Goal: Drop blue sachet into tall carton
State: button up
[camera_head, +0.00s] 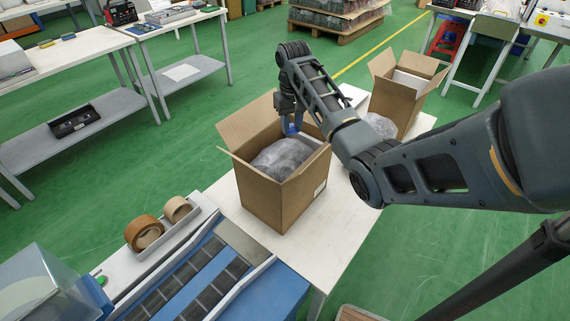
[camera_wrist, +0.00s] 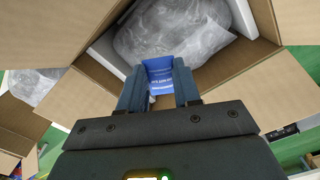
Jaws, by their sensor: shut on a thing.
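The blue sachet (camera_wrist: 158,76) is held between the two fingers of my gripper (camera_wrist: 159,88) in the wrist view. In the head view my gripper (camera_head: 291,124) reaches down over the open top of the nearer carton (camera_head: 275,200), and a little blue shows at its tip. This carton also fills much of the wrist view (camera_wrist: 240,84). Inside it is a grey plastic-wrapped bundle (camera_head: 283,158), also seen in the wrist view (camera_wrist: 175,28). A second open carton (camera_head: 398,100) stands behind, to the right. I cannot tell for sure which carton is the tall one.
Both cartons stand on a white table (camera_head: 335,232). A clear plastic bundle (camera_head: 381,125) lies beside the far carton. Tape rolls (camera_head: 146,233) sit in a tray at the front left, next to a blue roller conveyor (camera_head: 195,275). Open carton flaps stick out around my gripper.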

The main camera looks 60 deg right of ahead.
jog(key=shift+f+b, duration=2.15)
jog(key=shift+b, duration=0.15)
jog(key=shift+r, duration=0.1)
jog(key=o, duration=1.1)
jog(key=shift+c, duration=0.2)
notch_tip(320, 180, up, 7)
jog(key=shift+f+p, duration=0.1)
jog(key=shift+p, duration=0.6)
jog(key=shift+r+p, duration=0.5)
